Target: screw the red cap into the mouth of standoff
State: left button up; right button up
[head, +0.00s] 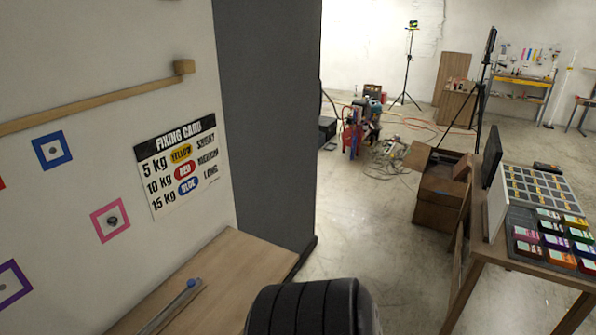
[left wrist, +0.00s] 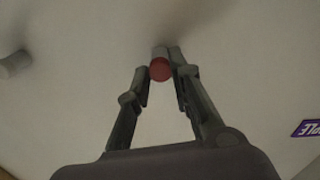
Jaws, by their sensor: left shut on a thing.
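In the left wrist view, my left gripper (left wrist: 162,68) points at a pale wall with its fingers closed together at the tips. It is shut on the small round red cap (left wrist: 159,69), which shows between the fingertips. Whether the cap touches anything beyond the fingertips is hidden. A short grey peg (left wrist: 14,65) sticks out at the left edge of this view; I cannot tell if it is the standoff. In the head view, a small dark round fitting (head: 112,220) sits inside a pink square frame on the wall. Neither gripper shows in the head view.
The wall carries a wooden rail (head: 95,97), a blue square (head: 52,149) and a fixing card sign (head: 177,165). A wooden worktop (head: 235,255) below bears a blue-tipped rod (head: 180,300). A table (head: 535,282) with colored boxes stands right. The floor between is largely open.

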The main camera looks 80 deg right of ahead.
pick_arm(q)
jog(key=m+p, duration=0.1)
jog(key=m, duration=0.4)
jog(key=m, duration=0.5)
jog(key=shift+m, duration=0.3)
